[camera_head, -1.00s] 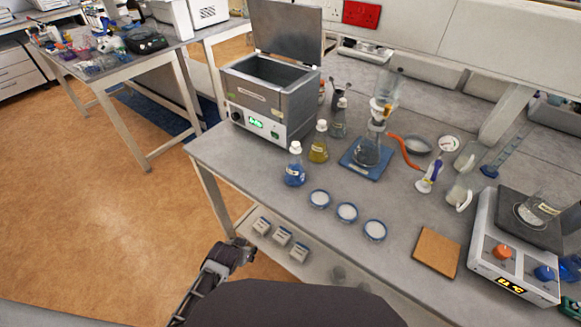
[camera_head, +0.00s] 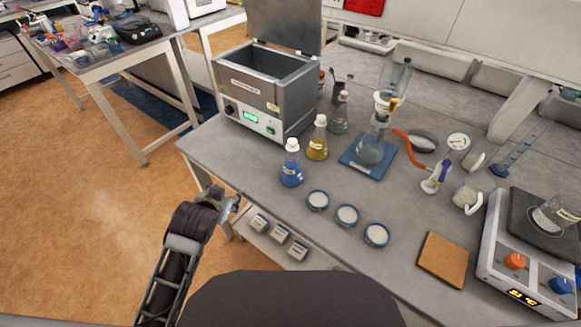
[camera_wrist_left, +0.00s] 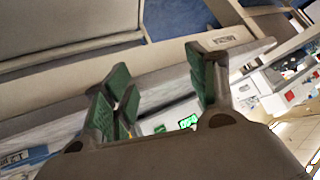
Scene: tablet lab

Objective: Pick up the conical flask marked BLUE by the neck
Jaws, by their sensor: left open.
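The conical flask with blue liquid (camera_head: 291,170) stands upright on the bench, with a white cap and a pale label. It is left of the three round dishes and in front of the water bath. My left gripper (camera_head: 233,203) is open and empty, off the bench's front left edge, to the left of and below the flask. It is apart from the flask. In the left wrist view its green-padded fingers (camera_wrist_left: 165,90) are spread with nothing between them, and I cannot make out the flask there. My right gripper is not in view.
A yellow flask (camera_head: 317,145) and a grey one (camera_head: 338,117) stand behind the blue flask. The open water bath (camera_head: 262,97) is at the back left. Round dishes (camera_head: 347,215) lie to the right. Small boxes (camera_head: 278,234) sit on the lower shelf.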

